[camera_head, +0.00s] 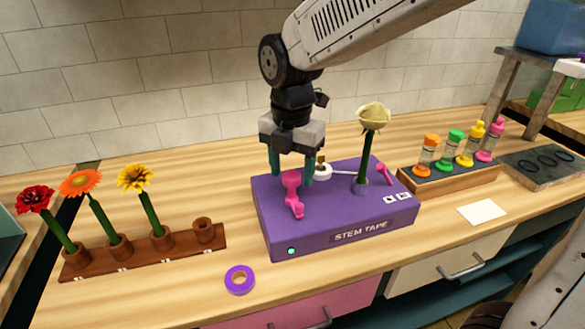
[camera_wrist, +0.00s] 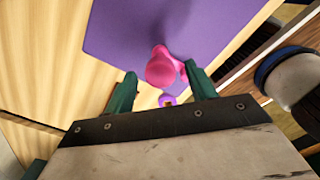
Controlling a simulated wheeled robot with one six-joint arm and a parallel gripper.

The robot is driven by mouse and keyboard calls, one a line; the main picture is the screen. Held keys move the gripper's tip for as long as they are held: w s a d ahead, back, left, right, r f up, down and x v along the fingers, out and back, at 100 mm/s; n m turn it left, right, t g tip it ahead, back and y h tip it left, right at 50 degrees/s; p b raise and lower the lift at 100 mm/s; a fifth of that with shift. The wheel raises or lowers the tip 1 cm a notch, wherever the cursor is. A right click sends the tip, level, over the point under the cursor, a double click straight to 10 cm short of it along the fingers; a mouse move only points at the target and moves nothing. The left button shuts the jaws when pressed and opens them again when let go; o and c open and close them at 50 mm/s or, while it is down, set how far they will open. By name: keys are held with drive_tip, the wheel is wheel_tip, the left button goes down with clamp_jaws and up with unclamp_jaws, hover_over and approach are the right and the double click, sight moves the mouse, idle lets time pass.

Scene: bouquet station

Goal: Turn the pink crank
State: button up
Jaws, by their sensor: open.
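The pink crank (camera_head: 293,193) stands on the left part of the purple stem tape box (camera_head: 336,233). In the wrist view, the crank's rounded pink end (camera_wrist: 162,69) lies between and just beyond my fingertips. My gripper (camera_head: 291,172) points down over the crank, with its green fingers apart on either side of it. In the wrist view, the open gripper (camera_wrist: 160,78) shows a gap around the pink end, nearer on the right. Whether a finger touches the crank I cannot tell. A cream rose (camera_head: 373,117) stands upright on the box, right of the crank.
A purple tape roll (camera_head: 239,280) lies in front of the box. A brown rack (camera_head: 150,249) with three flowers stands left. A wooden tray (camera_head: 449,184) with several coloured bottles stands right, near a white card (camera_head: 482,212). A smaller pink lever (camera_head: 383,174) is on the box's right.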

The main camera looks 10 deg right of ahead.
drive_tip(key=shift+f, duration=0.1)
drive_tip(key=c, duration=1)
drive_tip(key=shift+m, duration=0.3)
drive_tip(key=m, duration=0.3)
drive_tip(key=shift+m, duration=0.3)
drive_tip(key=m, duration=0.3)
drive_tip(key=shift+m, duration=0.3)
drive_tip(key=m, duration=0.6)
drive_tip(key=shift+m, duration=0.4)
